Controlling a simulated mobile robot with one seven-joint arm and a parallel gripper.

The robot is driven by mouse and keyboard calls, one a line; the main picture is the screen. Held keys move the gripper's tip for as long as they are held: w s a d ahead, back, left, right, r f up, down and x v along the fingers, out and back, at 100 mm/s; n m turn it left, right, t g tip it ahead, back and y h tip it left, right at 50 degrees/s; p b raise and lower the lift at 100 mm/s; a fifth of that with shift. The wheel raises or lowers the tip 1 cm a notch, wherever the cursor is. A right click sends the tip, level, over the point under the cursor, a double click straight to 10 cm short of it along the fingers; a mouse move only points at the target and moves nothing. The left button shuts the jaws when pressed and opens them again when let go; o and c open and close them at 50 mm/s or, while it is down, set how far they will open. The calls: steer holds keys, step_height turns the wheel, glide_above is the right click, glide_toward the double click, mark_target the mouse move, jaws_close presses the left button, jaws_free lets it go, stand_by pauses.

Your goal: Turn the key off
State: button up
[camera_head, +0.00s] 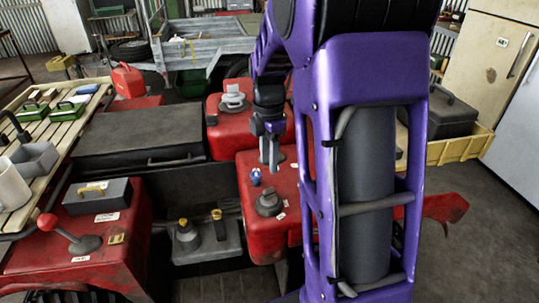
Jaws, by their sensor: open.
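A small blue piece (256,177), which looks like the key, stands on the red body panel (284,187) in the middle of the view. It is too small to read which way it is turned. My gripper (269,165) points down just behind and to the right of the blue piece in the picture. Its fingers are open and look empty, and they seem apart from the blue piece. The exact depth between them cannot be told. My purple arm hides the right part of the red panel.
A grey round knob (269,203) stands close in front of the blue piece. A grey block with brass-topped parts (208,241) lies to the left. A red-balled lever (70,233) and a grey box (98,197) are at far left. A black case (140,137) is behind.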

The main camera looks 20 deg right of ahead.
mark_target(269, 189)
step_height(269, 189, down, 11)
steer(key=b, duration=0.7)
steer(key=shift+r, duration=0.2)
jaws_close()
stand_by(1.1)
